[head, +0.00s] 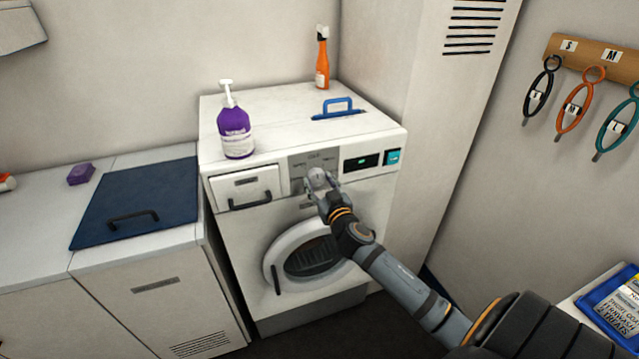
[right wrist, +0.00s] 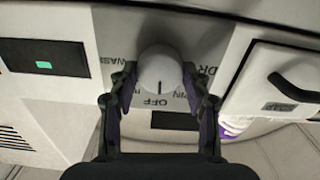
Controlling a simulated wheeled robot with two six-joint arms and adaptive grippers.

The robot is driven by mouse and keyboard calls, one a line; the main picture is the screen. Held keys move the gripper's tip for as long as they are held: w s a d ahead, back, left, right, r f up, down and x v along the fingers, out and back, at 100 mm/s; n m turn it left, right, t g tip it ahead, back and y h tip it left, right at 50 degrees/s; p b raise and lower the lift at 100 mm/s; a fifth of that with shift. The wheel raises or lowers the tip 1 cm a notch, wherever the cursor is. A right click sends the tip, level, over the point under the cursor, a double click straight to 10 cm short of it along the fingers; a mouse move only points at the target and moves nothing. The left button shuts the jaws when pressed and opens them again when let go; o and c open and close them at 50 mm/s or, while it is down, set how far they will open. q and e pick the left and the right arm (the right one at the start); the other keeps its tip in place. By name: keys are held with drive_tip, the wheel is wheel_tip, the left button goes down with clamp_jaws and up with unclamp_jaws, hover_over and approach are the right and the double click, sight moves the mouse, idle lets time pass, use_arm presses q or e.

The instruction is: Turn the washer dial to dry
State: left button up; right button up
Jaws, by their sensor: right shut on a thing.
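The white washer (head: 237,232) stands in the middle of the head view, with its round door (head: 292,256) shut. Its control panel (head: 300,163) is grey. My right gripper (head: 319,180) is at this panel and mostly hides the dial there. In the right wrist view the round white dial (right wrist: 159,68) sits between the two fingers of my right gripper (right wrist: 160,78), which is shut on it. The dial's dark mark points at the OFF label. WASH, SPIN and part of DRY also show, upside down. My left gripper is not in view.
A purple pump bottle (head: 235,135), an orange spray bottle (head: 322,62) and a blue handled tool (head: 337,110) are on the washer top. A drawer (head: 243,185) is left of the panel, a small display (head: 361,162) right of it. A tall cabinet (head: 430,110) stands close at the right.

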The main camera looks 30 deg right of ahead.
drive_tip(key=n, duration=0.4)
drive_tip(key=n+p, duration=0.1)
drive_tip(key=n, duration=0.3)
drive_tip(key=shift+n, duration=0.3)
drive_tip(key=n+p, duration=0.1)
drive_tip(key=n, duration=0.3)
drive_tip(key=shift+p, duration=0.4)
drive_tip(key=shift+n+p, duration=0.5)
drive_tip(key=shift+n, duration=1.6)
drive_tip(key=o, duration=1.2)
drive_tip(key=shift+c, duration=0.2)
